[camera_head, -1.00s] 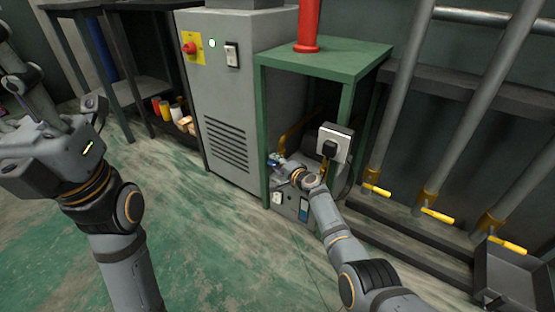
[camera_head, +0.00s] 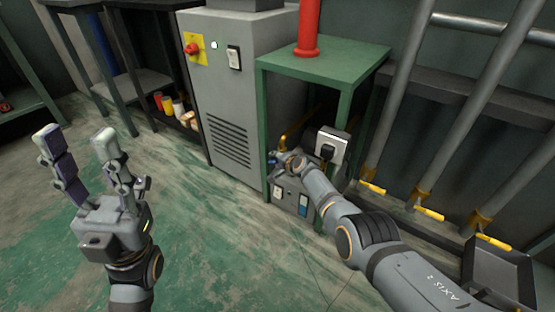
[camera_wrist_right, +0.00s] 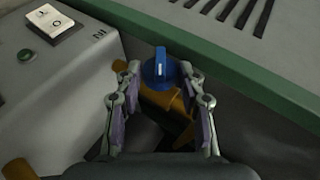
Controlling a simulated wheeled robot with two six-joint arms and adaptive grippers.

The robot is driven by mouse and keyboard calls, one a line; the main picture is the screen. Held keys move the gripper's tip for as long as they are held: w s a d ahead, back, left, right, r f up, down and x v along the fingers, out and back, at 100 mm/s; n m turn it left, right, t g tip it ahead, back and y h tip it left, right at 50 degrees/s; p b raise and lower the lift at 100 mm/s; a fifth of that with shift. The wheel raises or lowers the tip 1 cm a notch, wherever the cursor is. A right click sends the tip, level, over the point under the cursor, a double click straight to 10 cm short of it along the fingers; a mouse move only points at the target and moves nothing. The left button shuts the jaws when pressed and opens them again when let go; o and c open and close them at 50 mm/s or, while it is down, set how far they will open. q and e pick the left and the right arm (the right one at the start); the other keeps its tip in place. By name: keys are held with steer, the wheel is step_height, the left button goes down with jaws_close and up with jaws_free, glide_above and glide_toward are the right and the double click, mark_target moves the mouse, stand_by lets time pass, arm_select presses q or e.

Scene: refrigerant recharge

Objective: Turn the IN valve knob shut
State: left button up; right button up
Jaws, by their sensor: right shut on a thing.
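The IN valve knob is a blue round knob with a raised grip bar (camera_wrist_right: 160,70). It sits on a yellow-brown fitting (camera_wrist_right: 165,100) and shows in the right wrist view between my right fingers. My right gripper (camera_wrist_right: 158,76) is shut on the knob, with one finger on each side. In the head view my right gripper (camera_head: 280,160) is small, inside the green stand, and the knob there is hard to make out. My left gripper (camera_head: 72,145) is raised over the floor at the left, fingers spread, open and empty.
The recharge machine (camera_head: 291,198) stands under the green table (camera_head: 325,62), whose legs are close to my right arm. A rocker switch (camera_wrist_right: 50,22) is on the machine. A grey cabinet (camera_head: 232,110) stands left of it. Pipes with yellow-handled valves (camera_head: 428,213) are at right.

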steer(key=shift+w+r, duration=0.1)
stand_by(0.6)
steer(key=o, duration=1.1)
steer(key=shift+o, duration=0.2)
steer(key=shift+s, duration=0.2)
steer(key=s+d, duration=0.6)
steer(key=s, duration=0.5)
steer(key=shift+s+r, duration=0.15)
steer(key=shift+r, duration=0.05)
steer(key=shift+c, duration=0.2)
